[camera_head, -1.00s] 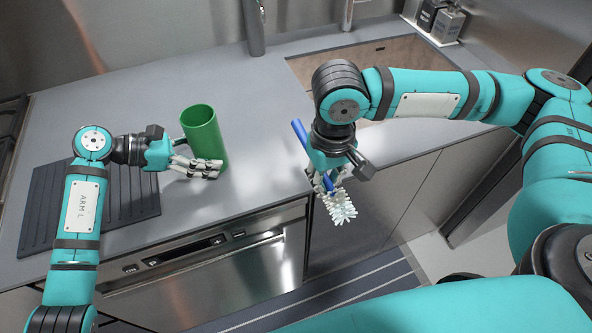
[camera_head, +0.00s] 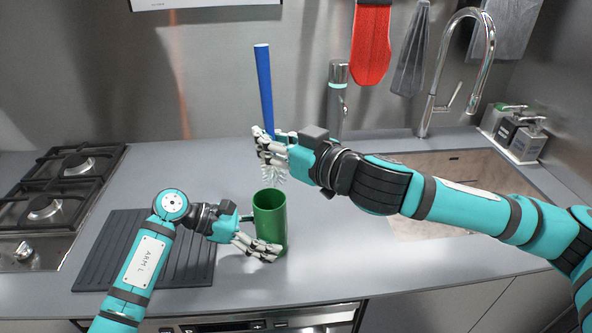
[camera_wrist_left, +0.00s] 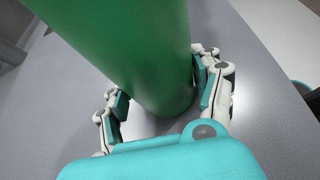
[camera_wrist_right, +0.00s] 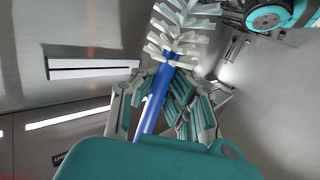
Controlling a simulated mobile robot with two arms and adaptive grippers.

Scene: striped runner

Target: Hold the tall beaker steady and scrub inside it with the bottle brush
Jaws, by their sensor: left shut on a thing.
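The tall green beaker (camera_head: 270,217) stands upright on the grey counter. My left gripper (camera_head: 262,249) is shut on its lower part; in the left wrist view the fingers (camera_wrist_left: 165,105) lie on both sides of the beaker (camera_wrist_left: 135,45). My right gripper (camera_head: 268,150) is shut on the blue handle of the bottle brush (camera_head: 264,85) and holds it nearly upright, bristles (camera_head: 272,172) down, just above the beaker's mouth. The right wrist view shows the blue handle (camera_wrist_right: 152,102) between the fingers (camera_wrist_right: 165,105) and the white bristles beyond. The beaker's inside bottom is hidden.
A black ribbed mat (camera_head: 120,255) lies left of the beaker, with a gas hob (camera_head: 60,185) beyond. A sink (camera_head: 440,222) with a tall tap (camera_head: 436,95) is at the right.

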